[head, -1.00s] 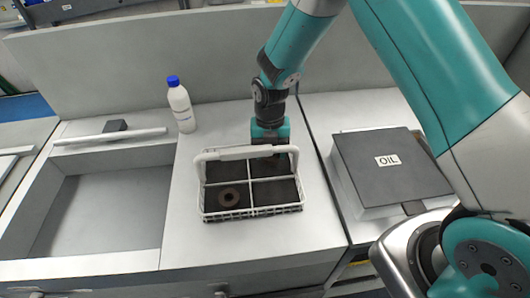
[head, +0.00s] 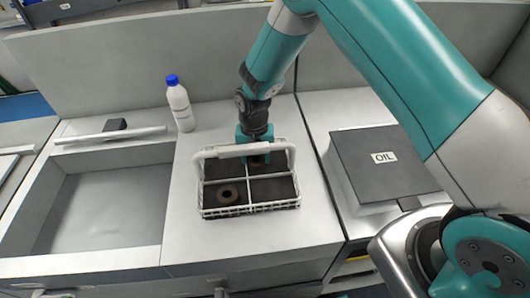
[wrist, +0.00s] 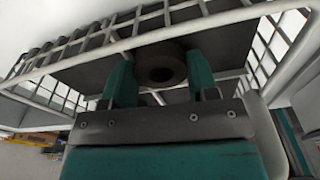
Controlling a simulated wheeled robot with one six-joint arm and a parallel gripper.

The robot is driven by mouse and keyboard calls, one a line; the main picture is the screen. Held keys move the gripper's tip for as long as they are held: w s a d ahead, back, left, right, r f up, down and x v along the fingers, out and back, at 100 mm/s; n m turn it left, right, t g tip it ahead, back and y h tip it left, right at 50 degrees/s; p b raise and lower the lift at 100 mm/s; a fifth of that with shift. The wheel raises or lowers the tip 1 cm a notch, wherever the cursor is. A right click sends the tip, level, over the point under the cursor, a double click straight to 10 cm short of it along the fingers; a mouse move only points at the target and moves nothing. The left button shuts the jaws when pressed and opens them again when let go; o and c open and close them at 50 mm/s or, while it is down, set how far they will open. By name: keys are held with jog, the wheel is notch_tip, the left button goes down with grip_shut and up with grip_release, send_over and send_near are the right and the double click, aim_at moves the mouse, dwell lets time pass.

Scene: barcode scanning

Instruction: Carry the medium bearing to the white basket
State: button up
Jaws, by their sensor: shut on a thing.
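The white basket (head: 240,151) stands on the middle counter, a wire frame with a carry handle and dark-floored compartments. A dark brown bearing ring (head: 228,194) lies in its front-left compartment. My gripper (wrist: 162,76) is shut on a dark ring, the medium bearing (wrist: 162,68), which shows between the two teal fingers in the wrist view. In the head view my gripper (head: 256,158) is at the back of the basket, behind the handle, which partly hides the fingers and the held bearing. I cannot tell whether the held bearing touches the basket floor.
A white bottle with a blue cap (head: 180,104) stands behind and left of the basket. A dark-lidded box marked OIL (head: 385,157) is on the right. An empty recessed tray (head: 105,210) lies left. The counter in front of the basket is clear.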

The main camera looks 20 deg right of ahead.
jog(key=o, duration=0.9)
jog(key=shift+s+f, duration=0.45)
jog(key=shift+f, duration=0.4)
jog(key=shift+w+r+p, duration=0.1)
jog(key=shift+r+p, duration=0.4)
jog(key=shift+r, duration=0.05)
jog(key=shift+o, duration=0.5)
notch_tip(320, 180, up, 12)
jog(key=w+b, duration=0.2)
jog(key=b, duration=0.1)
jog(key=shift+d, duration=0.2)
jog(key=s+r+m+y, duration=0.1)
jog(key=s+r+m, duration=0.4)
jog(key=s+m, duration=0.3)
jog(key=s+a+r+m+y, duration=0.1)
jog(key=s+r+m, duration=0.4)
jog(key=s+m, duration=0.4)
jog(key=s+r+m+t+y, duration=0.1)
jog(key=s+r+m, duration=0.4)
jog(key=s+m, duration=0.3)
jog(key=shift+s+a+r+m+y, duration=0.2)
jog(key=shift+s+m+y, duration=0.1)
jog(key=shift+s, duration=0.1)
